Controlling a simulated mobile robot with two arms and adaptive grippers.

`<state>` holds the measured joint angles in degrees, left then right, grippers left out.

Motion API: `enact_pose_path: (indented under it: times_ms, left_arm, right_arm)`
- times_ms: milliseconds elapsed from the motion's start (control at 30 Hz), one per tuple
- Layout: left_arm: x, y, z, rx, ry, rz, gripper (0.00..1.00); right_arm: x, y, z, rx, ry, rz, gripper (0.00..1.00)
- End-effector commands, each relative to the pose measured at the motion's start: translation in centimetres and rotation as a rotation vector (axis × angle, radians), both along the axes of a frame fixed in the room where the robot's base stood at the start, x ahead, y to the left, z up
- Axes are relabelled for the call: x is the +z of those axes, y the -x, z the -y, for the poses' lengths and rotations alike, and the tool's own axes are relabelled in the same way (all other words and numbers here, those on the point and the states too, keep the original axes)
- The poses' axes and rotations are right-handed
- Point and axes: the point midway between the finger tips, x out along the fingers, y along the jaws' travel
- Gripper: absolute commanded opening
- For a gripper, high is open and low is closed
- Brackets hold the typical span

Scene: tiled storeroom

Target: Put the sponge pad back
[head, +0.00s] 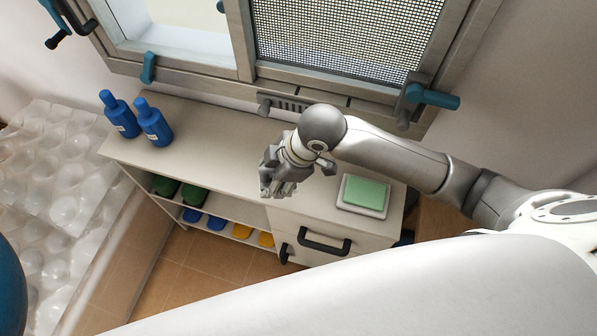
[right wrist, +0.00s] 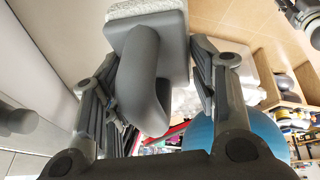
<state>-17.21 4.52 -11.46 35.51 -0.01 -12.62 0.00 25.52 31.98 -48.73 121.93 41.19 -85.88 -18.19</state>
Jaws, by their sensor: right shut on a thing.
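My right gripper (head: 277,187) is above the front edge of the cabinet top, left of a green pad in a white tray (head: 344,208). In the right wrist view its fingers (right wrist: 150,100) are shut on the grey loop handle of a pad with a grey backing and a pale speckled face, which looks like the sponge pad (right wrist: 148,12). In the head view the gripper and arm mostly hide the held pad. The green pad (head: 368,191) lies flat in its tray. My left gripper is not in view.
Two blue bottles (head: 154,122) stand at the left of the cabinet top (head: 210,140), with bare surface between them and my gripper. Dark drawer handles (head: 325,244) stick out in front. A window with metal frame (head: 180,72) and teal latches rises behind. Bubble wrap (head: 60,185) lies left.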

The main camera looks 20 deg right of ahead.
Motion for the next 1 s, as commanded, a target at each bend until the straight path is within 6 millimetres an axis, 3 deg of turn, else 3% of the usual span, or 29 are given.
enact_pose_path:
  times_ms: [100, 333, 633, 800, 1000]
  left_arm:
    - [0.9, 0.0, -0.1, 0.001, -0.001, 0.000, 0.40]
    - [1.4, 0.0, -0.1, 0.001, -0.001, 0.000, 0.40]
    - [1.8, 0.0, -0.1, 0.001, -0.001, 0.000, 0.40]
    - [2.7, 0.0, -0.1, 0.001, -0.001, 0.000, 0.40]
    - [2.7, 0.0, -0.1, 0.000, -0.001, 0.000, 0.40]
  right_arm:
    - [-1.2, -1.6, 2.8, -0.007, 0.005, -0.002, 0.34]
    - [-5.3, -3.4, 5.5, -0.003, -0.001, -0.001, 0.34]
    - [-7.5, -4.3, 6.8, 0.000, 0.000, 0.000, 0.34]
    - [-9.6, -4.3, 6.7, -0.001, -0.001, 0.000, 0.34]
    - [-10.3, -4.3, 6.7, 0.002, -0.001, 0.004, 0.34]
